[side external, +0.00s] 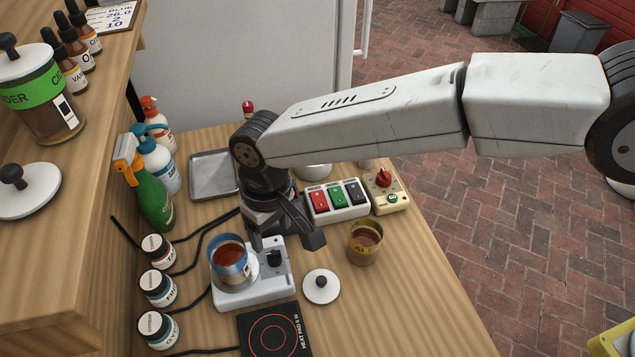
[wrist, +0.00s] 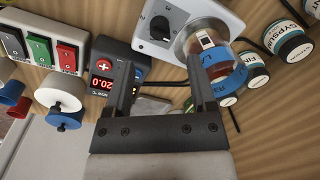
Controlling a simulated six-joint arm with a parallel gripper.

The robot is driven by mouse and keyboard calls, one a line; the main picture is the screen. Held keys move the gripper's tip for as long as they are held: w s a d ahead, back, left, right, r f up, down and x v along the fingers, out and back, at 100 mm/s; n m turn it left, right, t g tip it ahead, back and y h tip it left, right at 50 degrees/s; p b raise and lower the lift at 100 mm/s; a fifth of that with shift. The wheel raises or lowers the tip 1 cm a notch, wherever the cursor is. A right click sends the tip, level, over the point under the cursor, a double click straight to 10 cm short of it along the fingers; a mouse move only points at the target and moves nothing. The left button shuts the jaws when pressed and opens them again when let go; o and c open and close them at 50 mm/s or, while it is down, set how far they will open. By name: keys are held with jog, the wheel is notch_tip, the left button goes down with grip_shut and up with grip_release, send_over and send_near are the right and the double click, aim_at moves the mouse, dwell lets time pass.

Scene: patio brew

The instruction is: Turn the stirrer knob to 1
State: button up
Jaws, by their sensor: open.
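The stirrer (side external: 258,293) is a white unit on the wooden bench. Its black knob (side external: 274,258) is on the right of its top face. A glass jar of amber liquid with a blue band (side external: 230,262) stands on the stirrer's plate. My gripper (side external: 285,238) is open and empty, behind and above the knob. In the wrist view the fingers (wrist: 161,68) are apart, with the knob beyond their tips and nothing between them.
A switch block (side external: 337,201), yellow box with red knob (side external: 385,190), yellow-labelled cup (side external: 365,243), white lid (side external: 321,287) and heat pad (side external: 270,333) surround the stirrer. Bottles and small jars line the left.

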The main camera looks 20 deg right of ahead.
aim_at(274, 253)
jog(key=shift+s+a+f, duration=0.1)
jog(key=shift+f, duration=3.35)
grip_shut()
